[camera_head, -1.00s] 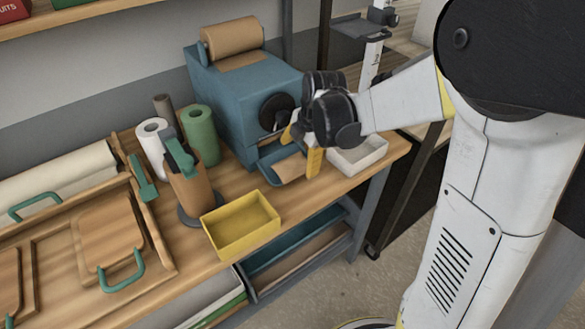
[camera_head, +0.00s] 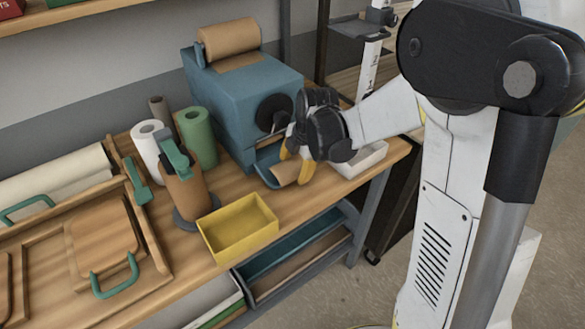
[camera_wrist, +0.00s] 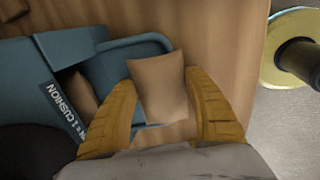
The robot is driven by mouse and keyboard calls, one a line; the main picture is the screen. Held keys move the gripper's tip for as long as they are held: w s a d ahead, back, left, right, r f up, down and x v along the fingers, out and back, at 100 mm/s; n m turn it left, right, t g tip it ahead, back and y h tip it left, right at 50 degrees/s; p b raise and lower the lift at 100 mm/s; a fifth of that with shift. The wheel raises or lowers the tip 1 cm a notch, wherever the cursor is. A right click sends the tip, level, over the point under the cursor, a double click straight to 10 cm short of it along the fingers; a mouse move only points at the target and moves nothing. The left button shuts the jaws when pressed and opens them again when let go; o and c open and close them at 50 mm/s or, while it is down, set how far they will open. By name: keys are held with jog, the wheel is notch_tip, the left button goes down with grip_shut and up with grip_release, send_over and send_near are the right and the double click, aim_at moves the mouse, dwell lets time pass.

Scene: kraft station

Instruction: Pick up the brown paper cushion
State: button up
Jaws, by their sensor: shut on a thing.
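The brown paper cushion (camera_wrist: 160,84) is between the two yellow fingers of my gripper (camera_wrist: 165,103) in the wrist view. In the head view my gripper (camera_head: 294,168) is at the outlet tray (camera_head: 266,173) of the blue cushion machine (camera_head: 237,95), and the cushion (camera_head: 286,173) shows partly behind the fingers. The fingers are shut on its two sides. In the wrist view the cushion overlaps the tray's rim (camera_wrist: 145,42); I cannot tell whether it still touches the tray.
A white tray (camera_head: 372,158) stands right of my gripper near the table's end. A yellow bin (camera_head: 238,232) sits at the front edge. A brown paper roll on a stand (camera_head: 186,194) and green and white rolls (camera_head: 199,138) stand to the left.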

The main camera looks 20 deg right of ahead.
jog(key=shift+r+p, duration=0.35)
jog(key=shift+r, duration=0.15)
jog(key=shift+r+p, duration=0.3)
jog(key=shift+r, duration=0.2)
jog(key=s+d+p, duration=0.2)
jog(key=s+d, duration=0.1)
jog(key=s, duration=0.5)
jog(key=s+d+p, duration=0.1)
jog(key=s+d, duration=0.1)
jog(key=s, duration=0.6)
jog(key=w+a+p+v, duration=0.1)
jog(key=w+p+v, duration=0.1)
jog(key=p+v, duration=0.8)
jog(key=shift+s+d+r+p, duration=0.15)
jog(key=shift+d+r+p, duration=0.2)
jog(key=shift+r, duration=0.55)
